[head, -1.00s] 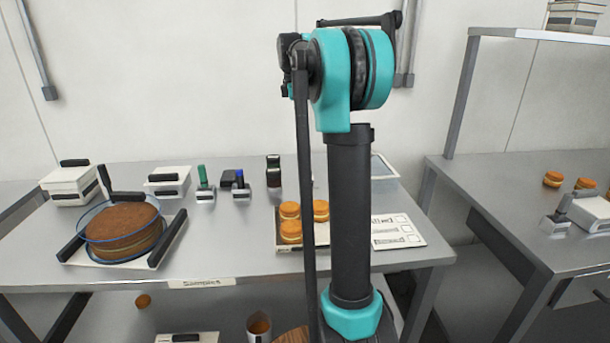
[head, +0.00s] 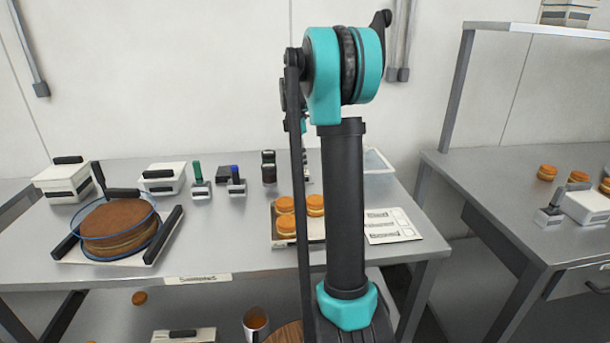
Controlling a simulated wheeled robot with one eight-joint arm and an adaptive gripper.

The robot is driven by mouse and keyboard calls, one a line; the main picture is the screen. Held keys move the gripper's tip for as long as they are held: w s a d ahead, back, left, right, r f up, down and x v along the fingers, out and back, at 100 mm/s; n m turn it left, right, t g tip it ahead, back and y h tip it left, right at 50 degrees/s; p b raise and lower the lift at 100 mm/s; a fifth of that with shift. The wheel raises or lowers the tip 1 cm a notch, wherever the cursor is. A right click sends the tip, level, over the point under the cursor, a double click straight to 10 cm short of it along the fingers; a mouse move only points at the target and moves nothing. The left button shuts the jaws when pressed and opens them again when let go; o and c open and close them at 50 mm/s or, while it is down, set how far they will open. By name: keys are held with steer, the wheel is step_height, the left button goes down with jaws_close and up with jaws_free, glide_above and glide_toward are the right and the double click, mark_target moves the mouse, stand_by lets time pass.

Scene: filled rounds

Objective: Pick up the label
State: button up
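A white label strip (head: 198,279) with dark lettering is on the front edge of the steel table (head: 240,258), left of my arm. A white printed sheet (head: 405,227) with dark lines and boxes lies flat on the same table, right of my arm's black column. I cannot tell from the picture which of the two the task means. My arm stands in the middle of the view and hides part of the table. I cannot make out my gripper; narrow parts behind the arm's thin rod are too small to tell.
A tray (head: 280,247) of orange-brown filled rounds is partly behind my arm. A large brown cake (head: 115,222) in a clear ring stands at left. Stamps (head: 200,185), a dark bottle (head: 268,170) and white boxes (head: 62,180) line the back. A second table (head: 500,215) is at right.

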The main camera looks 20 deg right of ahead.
mark_target(305, 173)
steer(key=shift+d+f, duration=0.2)
steer(key=shift+f, duration=0.75)
steer(key=shift+d+f, duration=0.15)
steer(key=shift+f, duration=0.8)
steer(key=shift+f, duration=0.15)
steer(key=c, duration=0.8)
